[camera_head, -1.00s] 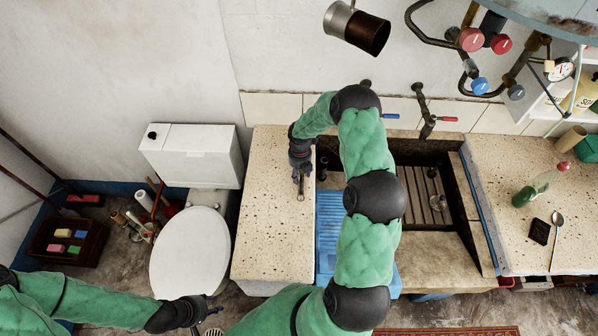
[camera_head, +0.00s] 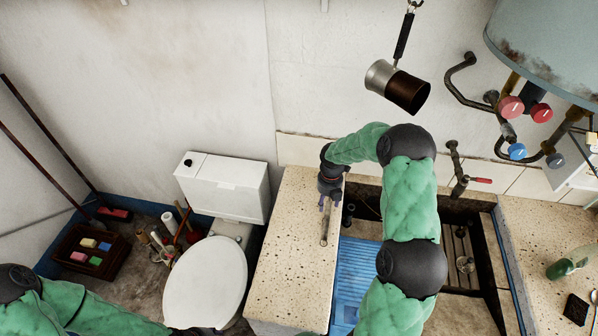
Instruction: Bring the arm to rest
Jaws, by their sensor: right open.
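My right arm comes up from the bottom over the blue ribbed board and bends left at the wall. My right gripper (camera_head: 324,205) points down over the right edge of the speckled stone counter (camera_head: 290,255), its fingers apart. A thin, long grey-brown object (camera_head: 325,230) lies on the counter edge just below the fingertips; whether they touch it cannot be told. My left arm lies low at the bottom left, and its gripper is mostly cut off by the bottom edge.
The trough with the blue ribbed board (camera_head: 357,270) is right of the counter. A metal pot (camera_head: 397,87) hangs on the wall, and taps (camera_head: 460,185) stand behind the trough. A toilet (camera_head: 207,280) and a crate of sponges (camera_head: 88,250) are at left. The counter's left part is clear.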

